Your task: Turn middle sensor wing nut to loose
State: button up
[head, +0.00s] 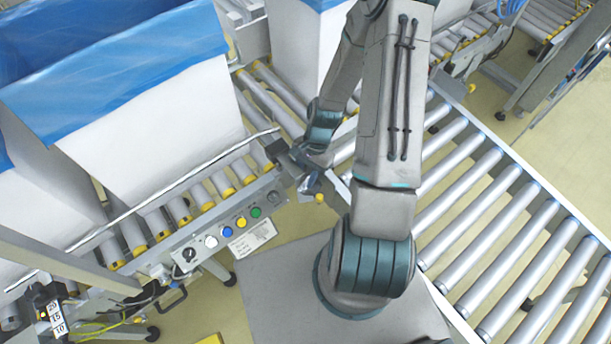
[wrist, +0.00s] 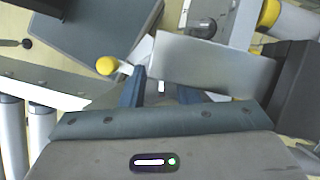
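My gripper (head: 306,172) is at the end of the roller conveyor's side rail, beside a grey metal bracket. In the wrist view one blue finger (wrist: 132,88) stands left of the middle, with a gap on its inner side. The other finger is mostly hidden behind a flat grey plate (wrist: 215,65). A small yellow knob (head: 319,197) sits just below the gripper; a yellow knob on a pale stem (wrist: 106,65) also shows left of the finger in the wrist view. I cannot tell whether it is the wing nut. No wing nut is clearly recognisable.
A control panel (head: 228,233) with coloured buttons lies left of the gripper. A white box with a blue liner (head: 120,80) stands on the left conveyor. A silver roller conveyor (head: 500,215) runs along the right. A dark block (wrist: 297,85) closes in the wrist view's right side.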

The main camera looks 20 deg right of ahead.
jog(key=shift+s+a+f, duration=0.1)
jog(key=shift+a+f, duration=0.05)
jog(key=shift+f, duration=0.2)
grip_shut()
jog(key=shift+n+h+b, duration=0.3)
jog(key=shift+n, duration=0.5)
grip_release()
jog(key=shift+g, duration=0.3)
